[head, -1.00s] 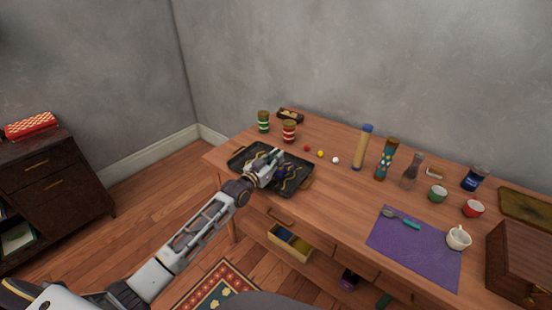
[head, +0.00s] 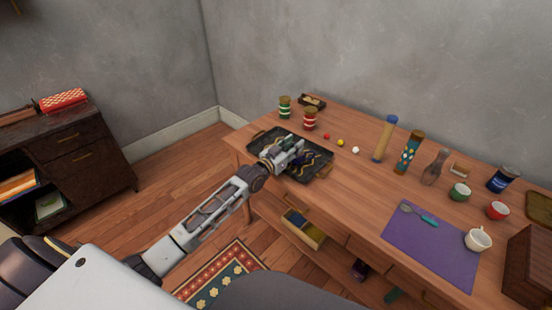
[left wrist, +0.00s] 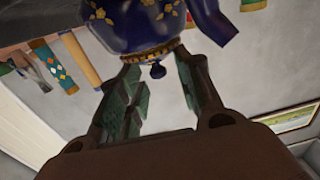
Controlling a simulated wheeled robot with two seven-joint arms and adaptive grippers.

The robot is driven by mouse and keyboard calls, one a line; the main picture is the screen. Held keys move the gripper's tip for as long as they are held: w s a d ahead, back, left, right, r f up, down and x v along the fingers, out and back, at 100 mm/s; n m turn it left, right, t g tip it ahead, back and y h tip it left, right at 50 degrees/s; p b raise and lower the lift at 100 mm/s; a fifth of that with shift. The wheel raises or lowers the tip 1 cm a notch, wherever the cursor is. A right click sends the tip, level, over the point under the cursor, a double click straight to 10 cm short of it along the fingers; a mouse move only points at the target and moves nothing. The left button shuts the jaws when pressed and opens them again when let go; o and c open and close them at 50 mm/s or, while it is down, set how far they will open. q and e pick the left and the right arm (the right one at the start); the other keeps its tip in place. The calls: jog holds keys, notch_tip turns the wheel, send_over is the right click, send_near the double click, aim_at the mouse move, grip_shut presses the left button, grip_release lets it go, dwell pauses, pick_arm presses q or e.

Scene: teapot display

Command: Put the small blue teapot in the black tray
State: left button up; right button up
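The small blue teapot (left wrist: 145,22), dark blue with gold flowers, shows upside down and cropped at the top of the left wrist view. My left gripper (left wrist: 157,62) has its fingertips close against both sides of the lid area, with the small knob between the fingers; it appears shut on the teapot. In the head view the left gripper (head: 298,146) is over the black tray (head: 318,170), hiding most of the teapot. I cannot tell whether the teapot's base touches the tray. My right gripper is not in view.
Red (head: 310,118) and green (head: 285,107) striped jars stand behind the tray. Small balls lie to its right. A tan cylinder (head: 385,138), patterned tube (head: 411,152), cups and a purple mat (head: 430,248) are farther right. An open drawer (head: 303,228) sits below the tray.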

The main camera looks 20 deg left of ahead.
pick_arm(q)
jog(key=shift+v, duration=1.15)
jog(key=p+v, duration=0.1)
jog(key=v, duration=0.7)
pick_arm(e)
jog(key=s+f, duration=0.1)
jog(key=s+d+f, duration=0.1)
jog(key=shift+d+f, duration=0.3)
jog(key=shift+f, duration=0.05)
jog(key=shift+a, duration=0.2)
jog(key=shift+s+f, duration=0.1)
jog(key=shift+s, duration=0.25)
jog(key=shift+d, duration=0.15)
